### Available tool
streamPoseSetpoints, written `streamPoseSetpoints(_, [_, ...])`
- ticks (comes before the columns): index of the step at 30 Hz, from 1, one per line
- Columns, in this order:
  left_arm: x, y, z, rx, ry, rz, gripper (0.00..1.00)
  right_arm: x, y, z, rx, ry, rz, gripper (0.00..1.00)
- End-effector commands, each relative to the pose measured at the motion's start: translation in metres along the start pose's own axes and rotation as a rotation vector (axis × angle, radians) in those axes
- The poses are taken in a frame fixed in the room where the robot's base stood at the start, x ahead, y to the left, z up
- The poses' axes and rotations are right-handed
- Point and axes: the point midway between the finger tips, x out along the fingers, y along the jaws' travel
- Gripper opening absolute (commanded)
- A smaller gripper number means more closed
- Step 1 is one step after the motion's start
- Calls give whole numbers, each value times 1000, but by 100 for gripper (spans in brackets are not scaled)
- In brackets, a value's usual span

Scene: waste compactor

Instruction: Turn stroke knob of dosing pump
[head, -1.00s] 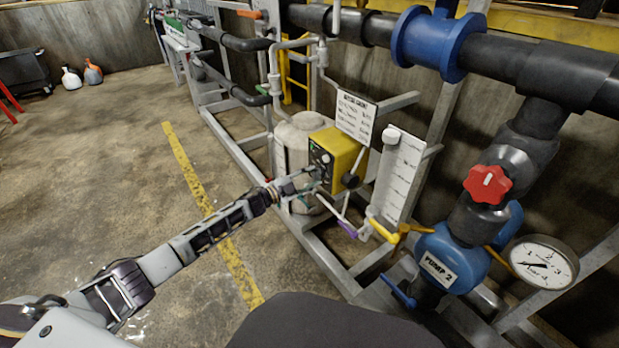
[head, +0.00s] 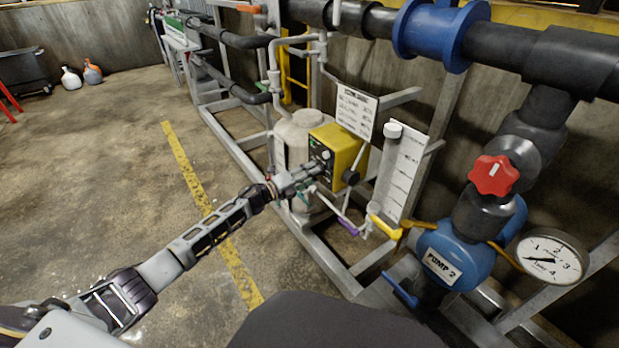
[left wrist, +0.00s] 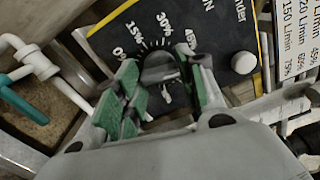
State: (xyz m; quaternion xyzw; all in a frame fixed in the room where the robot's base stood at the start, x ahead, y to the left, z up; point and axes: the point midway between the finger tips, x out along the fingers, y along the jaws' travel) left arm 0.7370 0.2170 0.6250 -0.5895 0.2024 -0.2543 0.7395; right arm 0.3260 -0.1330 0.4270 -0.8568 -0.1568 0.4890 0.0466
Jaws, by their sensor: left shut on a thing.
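The dosing pump (head: 345,146) is a yellow box with a dark front panel, mounted on the metal frame in the middle of the head view. In the left wrist view, its black stroke knob (left wrist: 160,68) sits on the dark panel (left wrist: 215,40) within a dial of percent marks. My left gripper (head: 314,170) reaches the pump's front panel. In the left wrist view, the green-padded fingers of the left gripper (left wrist: 160,90) are on both sides of the knob, shut on it. The knob's lower part is partly hidden by the fingers. My right gripper is not in view.
A white tank (head: 292,140) stands behind the pump. A sign (head: 356,112), a clear measuring column (head: 402,175) and yellow valve handle (head: 385,227) are close by. The red knob (head: 493,176) and gauge (head: 548,258) are at right.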

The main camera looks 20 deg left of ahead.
Motion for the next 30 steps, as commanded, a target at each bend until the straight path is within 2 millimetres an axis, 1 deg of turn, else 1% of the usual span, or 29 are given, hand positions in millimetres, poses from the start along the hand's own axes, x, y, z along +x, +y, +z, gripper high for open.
streamPoseSetpoints(1, [0, 3, -2, 33, 2, 1, 15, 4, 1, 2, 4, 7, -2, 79])
streamPoseSetpoints(6, [0, 2, -2, 138, 3, 1, 15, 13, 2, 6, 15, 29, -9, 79])
streamPoseSetpoints(12, [0, 2, -2, 208, 3, 2, 15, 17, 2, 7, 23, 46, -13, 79])
streamPoseSetpoints(26, [0, 2, -2, 228, 3, 2, 15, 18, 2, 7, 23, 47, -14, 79])
streamPoseSetpoints(27, [0, 2, -2, 228, 3, 2, 40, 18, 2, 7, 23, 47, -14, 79])
streamPoseSetpoints(30, [0, 2, -2, 228, 3, 2, 53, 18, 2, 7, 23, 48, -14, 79])
